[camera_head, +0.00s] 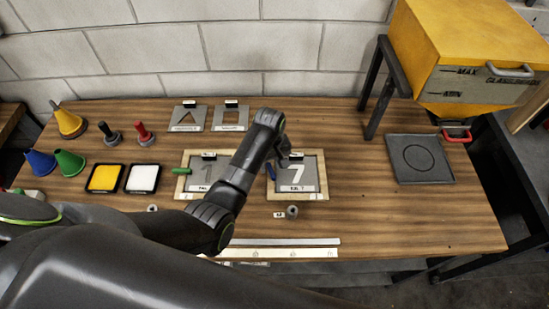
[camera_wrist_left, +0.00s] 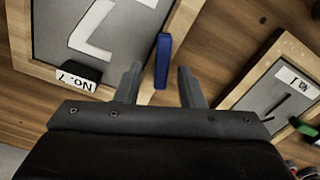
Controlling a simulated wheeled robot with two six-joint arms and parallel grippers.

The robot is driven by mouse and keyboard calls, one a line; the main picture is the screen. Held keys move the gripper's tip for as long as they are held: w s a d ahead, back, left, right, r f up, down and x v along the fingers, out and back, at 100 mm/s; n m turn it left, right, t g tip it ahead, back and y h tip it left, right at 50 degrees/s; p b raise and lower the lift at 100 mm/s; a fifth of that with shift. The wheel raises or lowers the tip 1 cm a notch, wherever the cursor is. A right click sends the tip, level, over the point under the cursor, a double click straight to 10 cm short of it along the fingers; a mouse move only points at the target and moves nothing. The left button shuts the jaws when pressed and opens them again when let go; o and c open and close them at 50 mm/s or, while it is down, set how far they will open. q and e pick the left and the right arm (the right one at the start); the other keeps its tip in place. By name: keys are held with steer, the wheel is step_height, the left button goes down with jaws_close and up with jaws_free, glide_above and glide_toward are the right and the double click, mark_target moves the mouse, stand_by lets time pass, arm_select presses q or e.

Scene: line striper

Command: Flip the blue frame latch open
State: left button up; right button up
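The blue latch (camera_head: 271,171) sits on the left side of the wooden frame (camera_head: 318,188) around the number 7 stencil (camera_head: 296,176). In the left wrist view the blue latch (camera_wrist_left: 162,61) runs along the frame's edge, between the lines of my fingers. My left gripper (camera_head: 290,157) is over the upper left part of that frame. In the left wrist view my left gripper (camera_wrist_left: 160,82) is open, one finger on each side of the latch. I cannot tell whether either finger touches it. My right gripper is not in view.
A second frame (camera_head: 184,184) with a green latch (camera_head: 182,171) lies left, partly behind my arm. A small grey knob (camera_head: 292,212) stands in front. Table between frame and tray is clear.

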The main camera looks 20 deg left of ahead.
arm_select(q)
steer(key=shift+f, duration=0.3)
steer(key=shift+s, duration=0.15)
steer(key=shift+r, duration=0.1)
steer(key=shift+c, duration=0.6)
jaws_close()
steer(key=shift+d+m, duration=0.1)
steer(key=shift+m, duration=2)
steer(key=shift+o, duration=0.6)
jaws_free()
